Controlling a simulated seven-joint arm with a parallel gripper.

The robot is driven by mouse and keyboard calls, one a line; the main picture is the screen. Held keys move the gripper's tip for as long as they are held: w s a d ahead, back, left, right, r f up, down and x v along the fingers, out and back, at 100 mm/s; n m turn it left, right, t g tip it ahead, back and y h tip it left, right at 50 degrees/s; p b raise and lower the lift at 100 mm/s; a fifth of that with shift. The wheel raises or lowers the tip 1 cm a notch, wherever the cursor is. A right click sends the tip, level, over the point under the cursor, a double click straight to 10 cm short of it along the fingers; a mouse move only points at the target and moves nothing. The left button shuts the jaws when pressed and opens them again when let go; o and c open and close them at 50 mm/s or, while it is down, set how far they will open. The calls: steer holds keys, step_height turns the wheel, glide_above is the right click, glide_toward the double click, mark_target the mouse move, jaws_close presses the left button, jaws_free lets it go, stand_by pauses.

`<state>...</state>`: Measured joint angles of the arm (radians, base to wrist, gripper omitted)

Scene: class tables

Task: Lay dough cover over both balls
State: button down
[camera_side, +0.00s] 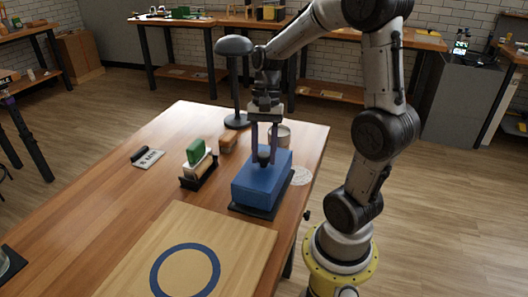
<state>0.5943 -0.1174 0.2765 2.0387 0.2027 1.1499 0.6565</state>
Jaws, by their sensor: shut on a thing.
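The dough cover seems to be the blue box (261,182) with a dark knob (264,153) on top. It stands upright on or just above a dark flat base (252,212) near the table's right edge; I cannot tell whether there is a gap. My gripper (264,157) points straight down, its two fingers shut on the knob. I see no dough balls in this view. A wooden board (240,240) with a blue ring (158,283) lies at the front of the table, cut off by the picture's lower edge.
Left of the box stands a dark holder (200,181) with a green-topped block (195,152). Behind are a brown block (228,143), a grey can (281,134) and a dark lamp-like stand (237,95). A labelled card (148,159) lies left. The table's left-middle is clear.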

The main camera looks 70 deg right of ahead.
steer(key=shift+f, duration=0.55)
steer(key=shift+c, duration=2)
jaws_free()
steer(key=v, duration=1.3)
steer(key=shift+r, duration=0.4)
steer(key=shift+w, duration=0.1)
